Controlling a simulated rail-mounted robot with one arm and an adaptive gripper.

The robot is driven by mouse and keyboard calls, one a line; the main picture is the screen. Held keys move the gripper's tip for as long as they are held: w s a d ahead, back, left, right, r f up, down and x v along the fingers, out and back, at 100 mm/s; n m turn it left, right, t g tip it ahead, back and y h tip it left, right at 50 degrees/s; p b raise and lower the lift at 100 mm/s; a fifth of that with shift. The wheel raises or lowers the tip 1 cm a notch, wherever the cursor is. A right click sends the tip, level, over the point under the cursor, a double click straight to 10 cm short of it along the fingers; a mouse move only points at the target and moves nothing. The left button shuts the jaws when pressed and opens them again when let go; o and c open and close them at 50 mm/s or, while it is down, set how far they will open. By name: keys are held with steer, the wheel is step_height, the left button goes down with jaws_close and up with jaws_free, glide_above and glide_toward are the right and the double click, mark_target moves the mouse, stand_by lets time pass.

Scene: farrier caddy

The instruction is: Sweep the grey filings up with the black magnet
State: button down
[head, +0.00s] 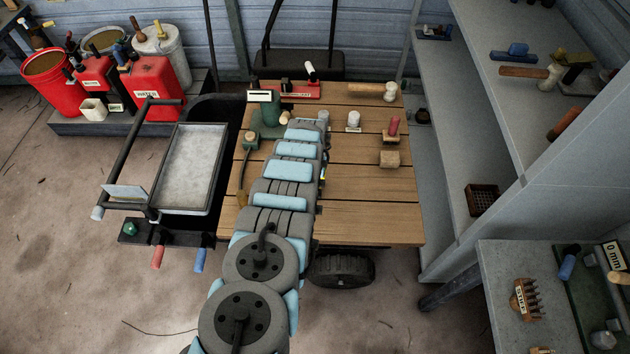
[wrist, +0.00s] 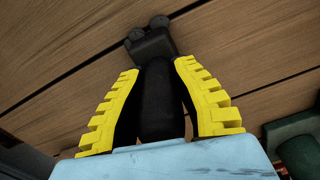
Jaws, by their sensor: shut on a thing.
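In the wrist view my gripper (wrist: 156,70) has its two yellow-backed fingers closed on the sides of a black handle. This looks like the black magnet (wrist: 160,105). Its wider dark head, with two round grey ends, points away from my palm, over the wooden planks. I cannot tell whether the head touches the wood. In the head view my arm hides most of the gripper and the magnet. I cannot make out the grey filings in either view.
The plank table (head: 370,220) has free wood at its front right. A wooden block (head: 389,158), a mallet (head: 388,91) and a white-topped item (head: 353,121) stand on it. A green object (head: 268,118) is at the back left. A grey tray (head: 219,165) lies left of the table.

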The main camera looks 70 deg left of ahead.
steer(key=shift+s+a, duration=0.4)
steer(key=shift+s, duration=0.4)
steer(key=shift+w, duration=0.15)
steer(key=shift+w+d, duration=0.3)
steer(key=shift+w, duration=0.25)
steer(key=shift+w+d, duration=0.3)
steer(key=shift+w, duration=0.2)
steer(key=shift+w+d+f+b, duration=0.1)
steer(key=shift+w+d+b, duration=0.15)
steer(key=shift+w, duration=0.35)
steer(key=shift+w+d+b, duration=0.15)
steer(key=shift+w+d, duration=0.15)
steer(key=shift+w, duration=0.3)
steer(key=shift+s, duration=0.1)
steer(key=shift+s+a+p, duration=0.2)
steer(key=shift+s+a, duration=0.1)
steer(key=shift+s, duration=0.3)
steer(key=shift+s+a+p, duration=0.2)
steer(key=shift+s+a, duration=0.05)
steer(key=shift+s, duration=0.3)
steer(key=shift+s, duration=0.1)
